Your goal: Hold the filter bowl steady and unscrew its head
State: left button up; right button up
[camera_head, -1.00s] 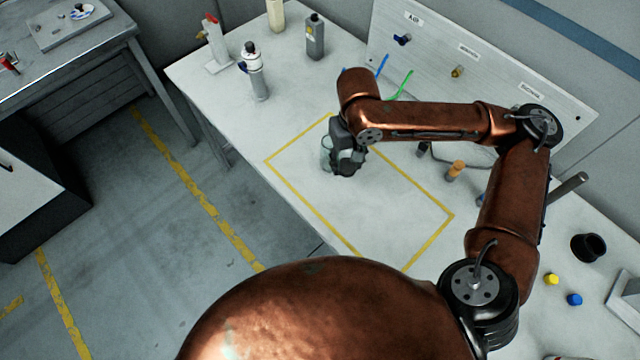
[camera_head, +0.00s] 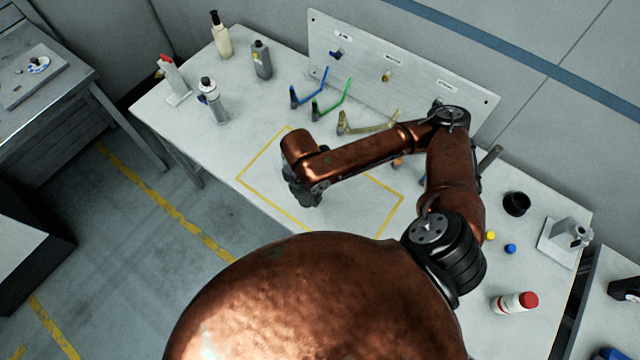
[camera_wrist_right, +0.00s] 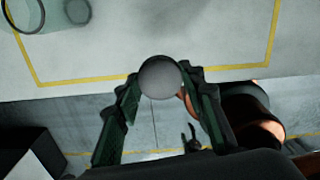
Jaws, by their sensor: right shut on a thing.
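My right gripper (camera_head: 306,196) hangs over the yellow-taped area of the bench. In the right wrist view its fingers (camera_wrist_right: 160,92) are shut on a grey round thing, possibly the filter head (camera_wrist_right: 160,77), seen end-on. A clear round bowl (camera_wrist_right: 27,12), which looks like the filter bowl, is cut off at the top left of the wrist view, apart from the fingers. In the head view I cannot make out the bowl; my right gripper and forearm cover that area. I cannot make out my left gripper.
A grey panel (camera_head: 400,70) stands at the back, with blue (camera_head: 310,92), green (camera_head: 332,105) and tan tools before it. Bottles (camera_head: 262,60) stand at the far left. A black cup (camera_head: 516,203), small caps and a red-capped bottle (camera_head: 514,302) lie right. The taped area's right part is clear.

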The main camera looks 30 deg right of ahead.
jog(key=n, duration=0.1)
jog(key=s+n+p, duration=0.1)
jog(key=s+r+n+p, duration=0.1)
jog(key=n, duration=0.1)
jog(key=shift+s+a, duration=0.15)
jog(key=shift+a, duration=0.25)
jog(key=w+d+f+n, duration=0.1)
jog(key=w+d+f, duration=0.1)
jog(key=f, duration=0.1)
jog(key=w+d+f+n+p, duration=0.1)
jog(key=w+d+f, duration=0.2)
jog(key=w+d+f+n, duration=0.1)
jog(key=w+d+f, duration=0.2)
jog(key=shift+n, duration=0.3)
jog(key=shift+w+d+f, duration=0.45)
jog(key=shift+f, duration=0.15)
pick_arm(q)
jog(key=shift+w+r+p, duration=0.2)
jog(key=shift+w+r, duration=0.05)
jog(key=shift+r, duration=1)
jog(key=shift+w+r+p, duration=0.2)
jog(key=shift+r, duration=1.05)
pick_arm(e)
jog(key=shift+f, duration=1.55)
